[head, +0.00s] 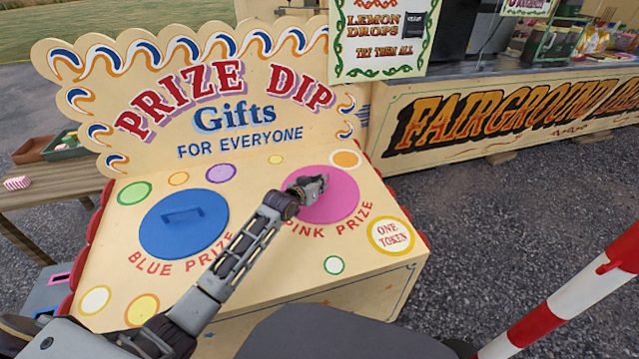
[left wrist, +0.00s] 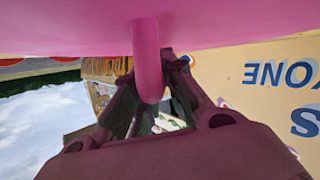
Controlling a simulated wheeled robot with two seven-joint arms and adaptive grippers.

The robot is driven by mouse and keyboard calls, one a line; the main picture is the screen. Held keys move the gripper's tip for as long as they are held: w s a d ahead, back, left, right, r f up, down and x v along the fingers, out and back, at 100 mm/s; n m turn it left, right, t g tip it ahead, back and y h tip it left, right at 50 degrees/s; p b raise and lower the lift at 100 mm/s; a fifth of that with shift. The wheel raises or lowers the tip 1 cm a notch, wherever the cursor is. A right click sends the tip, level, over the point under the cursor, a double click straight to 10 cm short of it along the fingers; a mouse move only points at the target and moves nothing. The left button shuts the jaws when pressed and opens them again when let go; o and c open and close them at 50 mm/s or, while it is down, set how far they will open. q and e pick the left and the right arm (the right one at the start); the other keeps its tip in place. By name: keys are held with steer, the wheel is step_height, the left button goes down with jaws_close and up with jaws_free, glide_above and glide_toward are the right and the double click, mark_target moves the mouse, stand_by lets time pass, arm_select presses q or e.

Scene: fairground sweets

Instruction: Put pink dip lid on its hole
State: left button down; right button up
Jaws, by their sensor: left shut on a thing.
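The pink dip lid (head: 338,203) is a round pink disc at the right of the sloping cream Prize Dip board, above the words PINK PRIZE. My left gripper (head: 313,185) is over its upper left part and shut on its handle. In the left wrist view the pink lid (left wrist: 235,20) fills the top, and its handle (left wrist: 148,60) runs between the fingers of the left gripper (left wrist: 150,92). The lid covers the place of its hole, so no opening shows. I cannot tell whether the lid rests on the board or is slightly above it. My right gripper is out of view.
The blue lid (head: 185,225) with its handle lies on the left of the board. The scalloped Prize Dip sign (head: 215,90) rises behind. A wooden table (head: 50,195) stands at the left, a fairground stall (head: 500,115) behind at right, a red-and-white pole (head: 560,305) at lower right.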

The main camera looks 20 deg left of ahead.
arm_select(q)
steer(key=c, duration=1.4)
jaws_free()
steer(key=shift+s, duration=0.1)
steer(key=shift+v, duration=5.9)
steer(key=shift+r, duration=0.1)
steer(key=shift+s, duration=0.1)
